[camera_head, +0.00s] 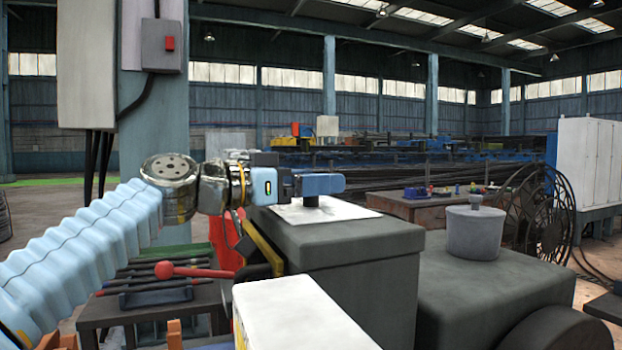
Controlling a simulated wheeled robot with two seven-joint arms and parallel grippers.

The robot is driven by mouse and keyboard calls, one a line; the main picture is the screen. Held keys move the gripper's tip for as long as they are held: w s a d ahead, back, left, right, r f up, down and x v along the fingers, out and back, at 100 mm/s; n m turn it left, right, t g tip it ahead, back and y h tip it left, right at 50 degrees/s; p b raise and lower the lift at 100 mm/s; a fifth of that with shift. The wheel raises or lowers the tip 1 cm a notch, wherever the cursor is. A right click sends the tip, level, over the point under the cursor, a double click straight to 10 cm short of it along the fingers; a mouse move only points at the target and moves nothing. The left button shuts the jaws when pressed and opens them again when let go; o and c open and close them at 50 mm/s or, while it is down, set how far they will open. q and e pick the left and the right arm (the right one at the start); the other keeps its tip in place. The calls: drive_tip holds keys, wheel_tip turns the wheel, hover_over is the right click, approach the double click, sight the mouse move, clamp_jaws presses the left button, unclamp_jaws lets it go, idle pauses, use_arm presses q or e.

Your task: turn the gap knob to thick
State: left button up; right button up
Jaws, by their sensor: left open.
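A blue-grey bar-shaped knob (320,184) stands on a short dark stem above a white plate (345,212). The plate lies on top of a dark grey machine housing (345,240); I take this for the gap knob, and no markings on the plate can be read. My left gripper (292,185) comes in level from the left, open, with its dark fingers at the knob's left end. The fingers overlap in this view, so I cannot tell whether they touch the knob. My right gripper is not in view.
A grey round drum (474,232) with a small top stub stands on a lower housing to the right. A red-ball lever (165,270) and dark rods lie at the left. A white box top (300,315) is in the near foreground. A spoked wheel (540,215) stands farther right.

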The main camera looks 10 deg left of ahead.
use_arm(q)
drive_tip(key=shift+c, duration=0.2)
drive_tip(key=c, duration=0.9)
drive_tip(key=shift+w+f+m+g+h+b, duration=0.1)
drive_tip(key=shift+m+g+h+b, duration=0.2)
drive_tip(key=shift+m+g+h, duration=0.4)
drive_tip(key=shift+c, duration=0.2)
drive_tip(key=m+g, duration=0.1)
drive_tip(key=g+h+p, duration=0.1)
drive_tip(key=shift+r+m+g, duration=0.25)
drive_tip(key=shift+m+g, duration=0.15)
drive_tip(key=shift+m+g+h+p, duration=0.3)
drive_tip(key=shift+g+h, duration=0.1)
drive_tip(key=shift+g, duration=0.2)
drive_tip(key=shift+f+m+g, duration=0.1)
drive_tip(key=shift+m+g, duration=0.2)
drive_tip(key=o, duration=1)
